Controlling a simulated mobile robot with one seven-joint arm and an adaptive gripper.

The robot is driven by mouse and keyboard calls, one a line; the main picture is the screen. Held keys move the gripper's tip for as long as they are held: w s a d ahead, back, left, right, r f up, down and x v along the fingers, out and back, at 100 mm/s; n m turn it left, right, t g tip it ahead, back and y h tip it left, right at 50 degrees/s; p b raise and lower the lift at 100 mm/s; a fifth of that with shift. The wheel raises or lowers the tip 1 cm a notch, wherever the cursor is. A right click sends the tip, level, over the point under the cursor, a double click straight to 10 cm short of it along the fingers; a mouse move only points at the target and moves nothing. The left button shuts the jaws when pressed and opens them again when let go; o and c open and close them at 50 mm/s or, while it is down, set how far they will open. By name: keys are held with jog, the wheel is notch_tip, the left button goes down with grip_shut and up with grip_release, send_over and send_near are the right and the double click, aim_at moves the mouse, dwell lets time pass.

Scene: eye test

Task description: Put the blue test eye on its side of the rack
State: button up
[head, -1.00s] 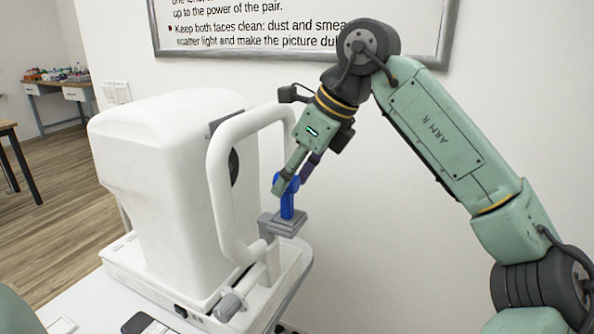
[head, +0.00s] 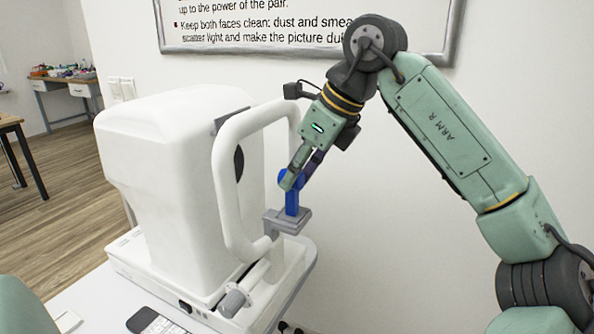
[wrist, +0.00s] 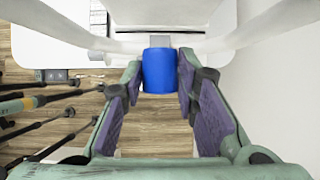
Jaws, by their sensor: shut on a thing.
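The blue test eye (head: 292,205) is a round blue head on a blue upright post. The foot of its post meets the grey plate (head: 297,221) at the front of the white eye-test machine (head: 165,180); I cannot tell if it bears weight there. My gripper (head: 292,181) comes down from the upper right and is shut on the head of the eye, partly hiding it. In the wrist view the blue eye (wrist: 160,72) shows as a blue cylinder between the tips of my gripper (wrist: 159,80). I cannot make out a rack.
The machine's white curved frame (head: 224,190) stands close to the left of my gripper. A wall board (head: 450,30) hangs behind my arm. A dark keypad-like thing (head: 150,320) lies on the white table at the front. Free air lies right of the plate.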

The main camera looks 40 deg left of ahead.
jog(key=shift+r+p, duration=1.8)
jog(key=shift+r, duration=0.25)
jog(key=shift+s+f, duration=0.1)
jog(key=shift+f, duration=0.05)
